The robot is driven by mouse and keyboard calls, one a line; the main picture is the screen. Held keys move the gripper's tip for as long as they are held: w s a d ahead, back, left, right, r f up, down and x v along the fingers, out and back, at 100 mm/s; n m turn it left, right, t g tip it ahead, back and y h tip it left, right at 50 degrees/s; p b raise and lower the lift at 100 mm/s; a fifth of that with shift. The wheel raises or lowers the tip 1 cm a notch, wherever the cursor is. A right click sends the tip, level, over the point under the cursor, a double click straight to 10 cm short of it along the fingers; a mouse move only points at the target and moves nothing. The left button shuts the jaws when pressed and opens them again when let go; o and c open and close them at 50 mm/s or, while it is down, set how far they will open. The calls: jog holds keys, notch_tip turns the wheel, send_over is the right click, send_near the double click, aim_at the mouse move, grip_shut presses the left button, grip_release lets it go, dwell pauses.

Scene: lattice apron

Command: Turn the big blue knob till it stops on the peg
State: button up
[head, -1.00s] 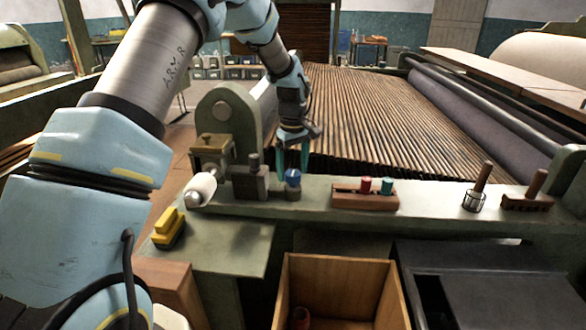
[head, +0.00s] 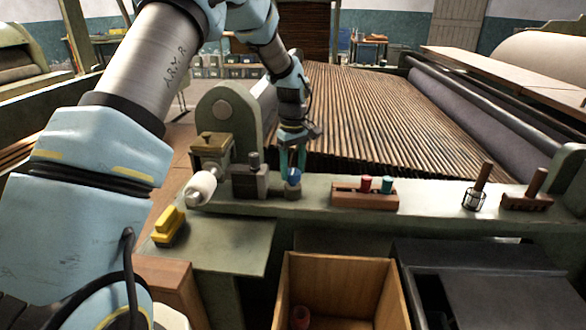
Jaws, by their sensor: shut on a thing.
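The big blue knob (head: 294,176) sits on a small dark mount on the green ledge (head: 420,199), just right of a dark block (head: 248,182). My gripper (head: 293,172) points down over the knob, and its teal fingers are closed on it. The fingers cover part of the knob. I cannot make out the peg or any mark of the knob's turn at this size.
A white roller (head: 201,188) and a yellow block (head: 168,225) lie further left. A wooden rack (head: 350,199) with red and teal spools stands to the right. An open wooden box (head: 283,290) is below.

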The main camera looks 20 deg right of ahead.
jog(key=shift+c, duration=0.8)
jog(key=m+p, duration=0.1)
jog(key=m, duration=0.3)
jog(key=shift+r+m+p, duration=0.1)
jog(key=shift+m+p, duration=0.2)
jog(key=shift+m, duration=0.1)
jog(key=m+p, duration=0.1)
jog(key=m, duration=0.3)
jog(key=shift+m, duration=0.3)
jog(key=m+p, duration=0.1)
jog(key=m, duration=0.3)
jog(key=shift+m, duration=0.3)
jog(key=shift+m+p, duration=0.6)
jog(key=shift+m, duration=1.6)
jog(key=o, duration=1.4)
jog(key=shift+c, duration=0.2)
